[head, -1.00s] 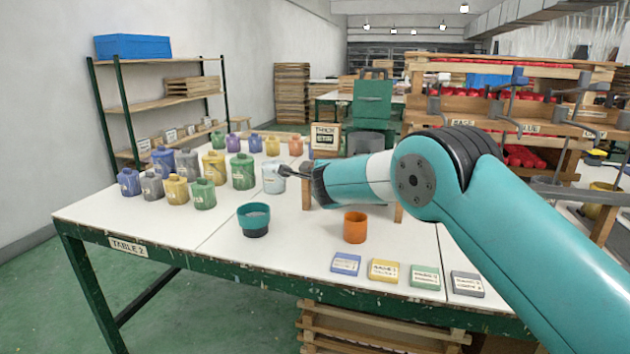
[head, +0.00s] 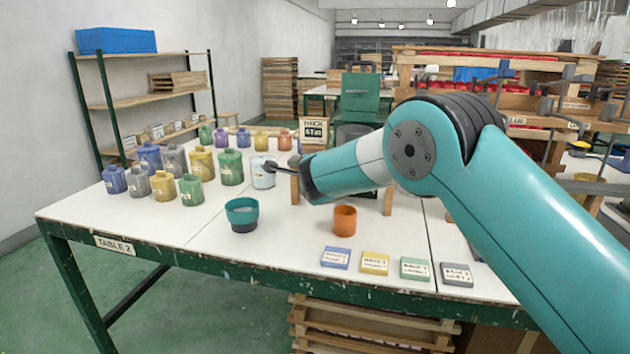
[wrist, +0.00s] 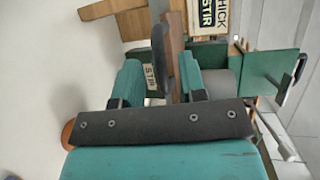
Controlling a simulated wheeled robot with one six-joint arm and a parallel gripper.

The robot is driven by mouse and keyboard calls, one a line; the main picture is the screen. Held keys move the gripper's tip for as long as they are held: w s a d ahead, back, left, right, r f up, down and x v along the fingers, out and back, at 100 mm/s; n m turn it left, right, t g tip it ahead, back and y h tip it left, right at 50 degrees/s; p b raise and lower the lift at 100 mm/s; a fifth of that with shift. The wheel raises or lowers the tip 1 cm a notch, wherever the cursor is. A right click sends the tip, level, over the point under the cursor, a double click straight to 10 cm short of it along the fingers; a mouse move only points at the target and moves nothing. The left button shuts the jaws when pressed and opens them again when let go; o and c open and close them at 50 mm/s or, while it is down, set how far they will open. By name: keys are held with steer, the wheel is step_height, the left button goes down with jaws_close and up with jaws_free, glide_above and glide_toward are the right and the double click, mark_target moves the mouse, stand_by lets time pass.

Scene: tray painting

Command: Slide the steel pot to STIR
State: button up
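I cannot tell for sure which vessel is the steel pot. A pale grey-white pot (head: 263,175) stands on the table just left of my wrist. Two darker grey pots (head: 173,160) stand further left in the rows of coloured pots. A wooden stand (head: 295,187) is partly hidden behind my arm. My gripper (wrist: 160,82) has its two green fingers apart. A dark, narrow rounded thing and a wooden post show between them, with no clear contact. My arm mostly hides the gripper in the head view.
A THICK STIR sign (head: 313,132) stands behind the stand. A teal pot (head: 242,214) and an orange cup (head: 345,221) stand in front of it. Several coloured cards (head: 375,263) lie along the front edge. The table's front left (head: 130,220) is clear.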

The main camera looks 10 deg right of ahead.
steer(key=b+v, duration=0.2)
steer(key=v, duration=1.2)
steer(key=shift+s, duration=0.15)
